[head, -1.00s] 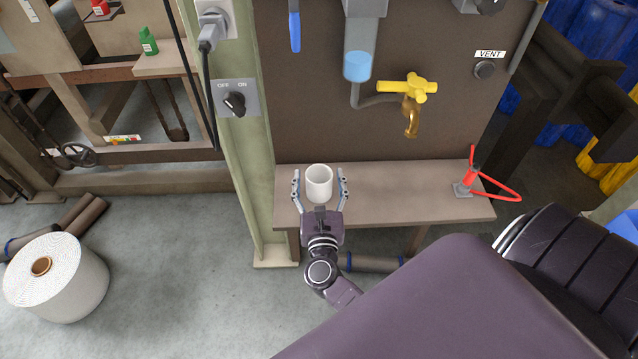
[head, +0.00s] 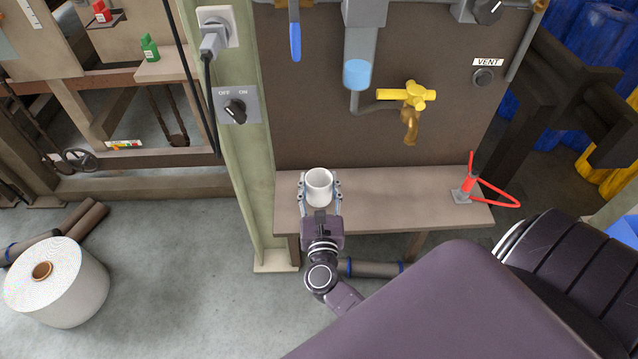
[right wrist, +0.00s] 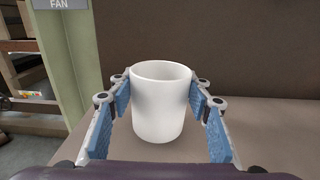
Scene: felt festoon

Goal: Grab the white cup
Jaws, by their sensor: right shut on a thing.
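The white cup (head: 319,189) stands upright near the left end of a narrow wooden shelf (head: 400,205). My right gripper (head: 320,192) is shut on the cup, with one finger on each side of it. In the right wrist view the cup (right wrist: 159,102) sits between the two blue finger pads, its open rim facing up and its base on the shelf. My left gripper is not in view.
A yellow-handled brass tap (head: 408,105) juts from the brown panel above the shelf. A red-handled tool (head: 468,186) stands at the shelf's right end. A green post (head: 247,170) rises just left of the shelf. The shelf between cup and red tool is clear.

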